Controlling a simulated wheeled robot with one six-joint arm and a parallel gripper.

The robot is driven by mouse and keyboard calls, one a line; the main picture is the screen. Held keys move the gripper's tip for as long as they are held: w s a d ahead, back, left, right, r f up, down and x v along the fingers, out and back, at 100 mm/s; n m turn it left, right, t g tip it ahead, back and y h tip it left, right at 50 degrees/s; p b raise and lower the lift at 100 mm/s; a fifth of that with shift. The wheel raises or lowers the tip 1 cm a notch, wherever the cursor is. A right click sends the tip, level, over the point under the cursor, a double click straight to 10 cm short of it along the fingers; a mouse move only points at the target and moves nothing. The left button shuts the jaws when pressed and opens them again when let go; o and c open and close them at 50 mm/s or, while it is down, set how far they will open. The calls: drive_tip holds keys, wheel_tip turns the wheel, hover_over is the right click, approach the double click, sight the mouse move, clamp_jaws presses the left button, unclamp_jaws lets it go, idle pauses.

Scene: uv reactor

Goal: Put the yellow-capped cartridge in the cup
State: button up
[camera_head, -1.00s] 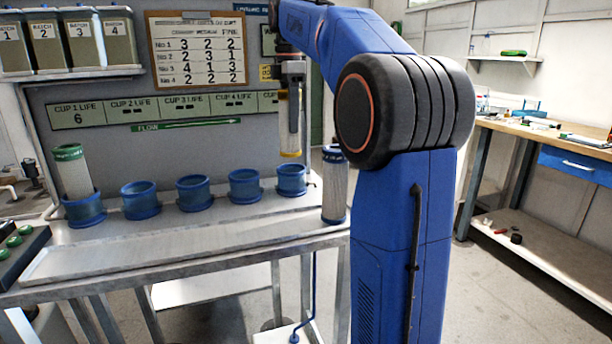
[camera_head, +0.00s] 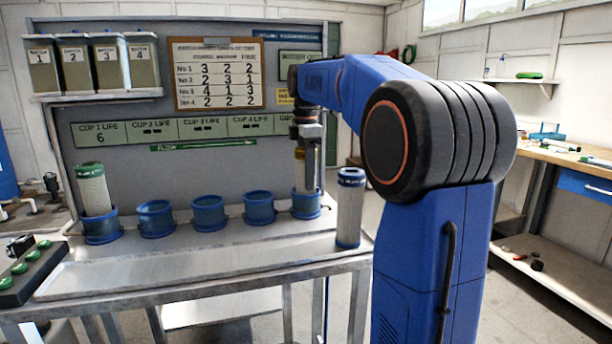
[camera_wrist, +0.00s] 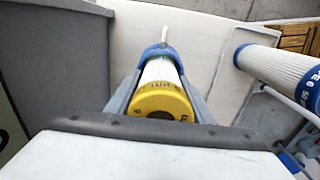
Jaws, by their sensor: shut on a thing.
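The yellow-capped cartridge (camera_wrist: 160,97) is between the fingers of my gripper (camera_wrist: 163,78), with its yellow cap towards the wrist camera and its white pleated body beyond. My gripper is shut on it. In the head view my gripper (camera_head: 308,172) points straight down over the rightmost blue cup (camera_head: 306,208). The cartridge looks upright, with its lower end at or inside that cup's mouth. In the wrist view the blue cup (camera_wrist: 154,49) shows around the cartridge's far end. Whether the cartridge rests on the cup's bottom is hidden.
A blue-capped cartridge (camera_head: 350,208) stands on the bench just right of the cup. Three empty blue cups, including the nearest one (camera_head: 259,208), stand to the left. A green-capped cartridge (camera_head: 93,190) stands in the leftmost cup. The bench front (camera_head: 180,262) is clear.

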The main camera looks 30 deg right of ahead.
drive_tip(key=shift+f, duration=0.1)
drive_tip(key=o, duration=1.1)
wheel_tip(320, 180, up, 12)
drive_tip(key=shift+r, duration=0.1)
idle(0.3)
